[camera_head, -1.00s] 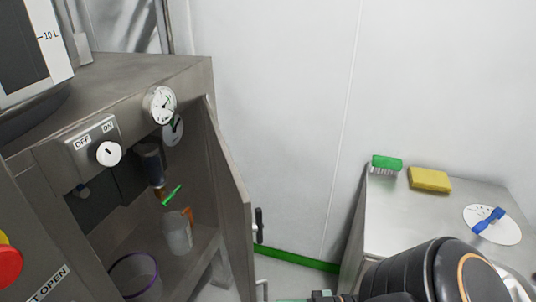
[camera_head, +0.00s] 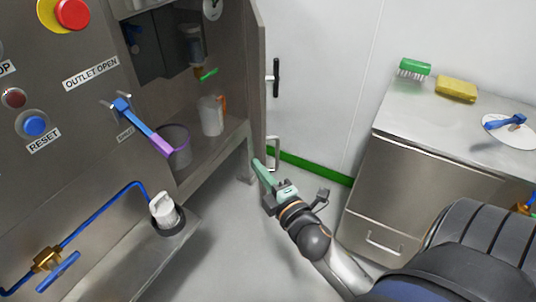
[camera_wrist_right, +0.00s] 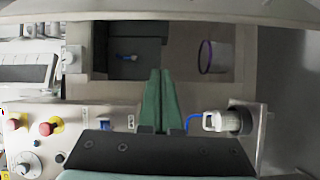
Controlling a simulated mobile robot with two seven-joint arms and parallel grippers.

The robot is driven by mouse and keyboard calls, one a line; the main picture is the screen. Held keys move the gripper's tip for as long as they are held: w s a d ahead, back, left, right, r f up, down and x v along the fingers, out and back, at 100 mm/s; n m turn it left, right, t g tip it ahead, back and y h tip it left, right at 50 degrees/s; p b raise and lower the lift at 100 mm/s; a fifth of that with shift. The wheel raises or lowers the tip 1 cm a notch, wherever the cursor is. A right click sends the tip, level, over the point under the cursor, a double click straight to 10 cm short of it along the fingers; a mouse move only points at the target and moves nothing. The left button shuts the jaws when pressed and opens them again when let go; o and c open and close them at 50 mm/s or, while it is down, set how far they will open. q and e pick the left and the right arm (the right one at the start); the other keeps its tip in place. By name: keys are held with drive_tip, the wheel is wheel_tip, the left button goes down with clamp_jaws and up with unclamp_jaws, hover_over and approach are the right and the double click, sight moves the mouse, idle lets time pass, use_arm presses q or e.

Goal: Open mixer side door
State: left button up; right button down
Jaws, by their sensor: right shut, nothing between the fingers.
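The mixer side door (camera_head: 257,70) stands open, swung out and seen nearly edge-on, with a black handle (camera_head: 276,77) and a metal pull handle (camera_head: 272,152) on its outer face. My right gripper (camera_head: 256,165) has green fingers that are shut and empty. In the head view it appears just below the door's lower edge, by the metal handle; I cannot tell whether it touches the door. In the right wrist view the shut fingers (camera_wrist_right: 160,75) point at the open compartment. My left gripper is not in view.
Inside the mixer compartment are a translucent bottle (camera_head: 211,116) and a purple-rimmed beaker (camera_head: 175,146). A blue-and-purple lever (camera_head: 145,130) sticks out from the mixer front. At right a steel cabinet (camera_head: 400,165) carries a green brush (camera_head: 414,68) and a yellow sponge (camera_head: 456,88). Floor between is clear.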

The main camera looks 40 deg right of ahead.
drive_tip(key=w+d+h, duration=0.1)
drive_tip(key=w+d, duration=0.1)
drive_tip(key=w, duration=0.8)
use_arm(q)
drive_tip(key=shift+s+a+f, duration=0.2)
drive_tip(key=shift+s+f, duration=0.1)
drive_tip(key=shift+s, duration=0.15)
use_arm(e)
drive_tip(key=shift+s+d+r, duration=0.1)
drive_tip(key=shift+s+d, duration=0.55)
drive_tip(key=shift+d, duration=0.2)
drive_tip(key=shift+s+d, duration=0.6)
drive_tip(key=shift+d, duration=0.25)
